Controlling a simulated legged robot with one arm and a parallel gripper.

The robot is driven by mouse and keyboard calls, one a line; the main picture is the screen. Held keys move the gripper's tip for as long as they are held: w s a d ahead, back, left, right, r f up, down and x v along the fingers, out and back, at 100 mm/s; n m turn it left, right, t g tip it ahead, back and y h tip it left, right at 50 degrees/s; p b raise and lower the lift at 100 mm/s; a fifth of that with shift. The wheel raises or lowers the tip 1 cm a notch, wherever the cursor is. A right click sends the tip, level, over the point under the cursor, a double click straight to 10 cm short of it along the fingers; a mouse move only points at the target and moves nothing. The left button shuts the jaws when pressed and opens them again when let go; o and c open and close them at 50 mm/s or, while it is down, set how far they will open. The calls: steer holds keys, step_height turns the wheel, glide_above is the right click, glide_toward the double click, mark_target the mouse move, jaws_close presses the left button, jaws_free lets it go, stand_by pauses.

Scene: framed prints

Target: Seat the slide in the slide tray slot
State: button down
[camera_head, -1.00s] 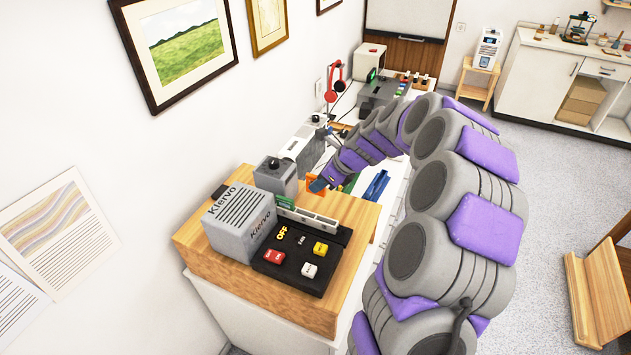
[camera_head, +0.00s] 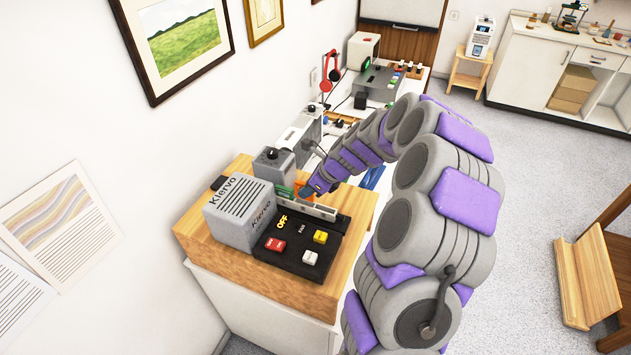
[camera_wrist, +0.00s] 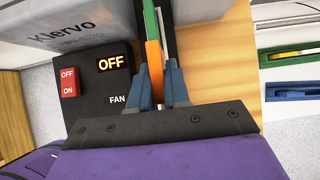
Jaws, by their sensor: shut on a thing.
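My gripper (camera_wrist: 157,64) has its blue fingers shut on a thin orange piece, which I take to be the slide (camera_wrist: 154,52). In the wrist view the slide is seen edge-on, and its orange edge lines up with a green strip (camera_wrist: 150,18) beyond it. In the head view the gripper (camera_head: 306,191) is at the far side of a light grey slotted rail, likely the slide tray (camera_head: 312,211), beside the grey Kiervo box (camera_head: 238,214). I cannot tell whether the slide is inside a slot; the fingers hide its lower part.
A black panel (camera_head: 290,258) with an OFF display and red, yellow and white switches lies in front of the rail. A grey unit with a knob (camera_head: 273,168) stands behind. Blue and green trays (camera_wrist: 290,92) lie to the right in the wrist view.

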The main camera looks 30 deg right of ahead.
steer(key=shift+a+f, duration=0.1)
steer(key=shift+a, duration=1.15)
steer(key=d, duration=0.4)
steer(key=shift+d+f, duration=0.1)
steer(key=shift+f, duration=0.15)
steer(key=a, duration=0.3)
steer(key=shift+a+r, duration=0.3)
steer(key=shift+a, duration=0.4)
steer(key=shift+d+f+p, duration=0.2)
steer(key=shift+d+p, duration=0.35)
steer(key=shift+d, duration=0.65)
steer(key=shift+a+r, duration=0.1)
steer(key=shift+a, duration=1.8)
steer(key=shift+d, duration=1.35)
steer(key=shift+a+r+p, duration=0.1)
steer(key=shift+a+p, duration=0.6)
steer(key=shift+d+f, duration=0.2)
steer(key=shift+d, duration=0.9)
steer(key=shift+a+r, duration=0.15)
steer(key=shift+a, duration=0.7)
steer(key=shift+d+p, duration=0.65)
steer(key=shift+d, duration=0.3)
steer(key=shift+a, duration=0.6)
steer(key=shift+f, duration=0.25)
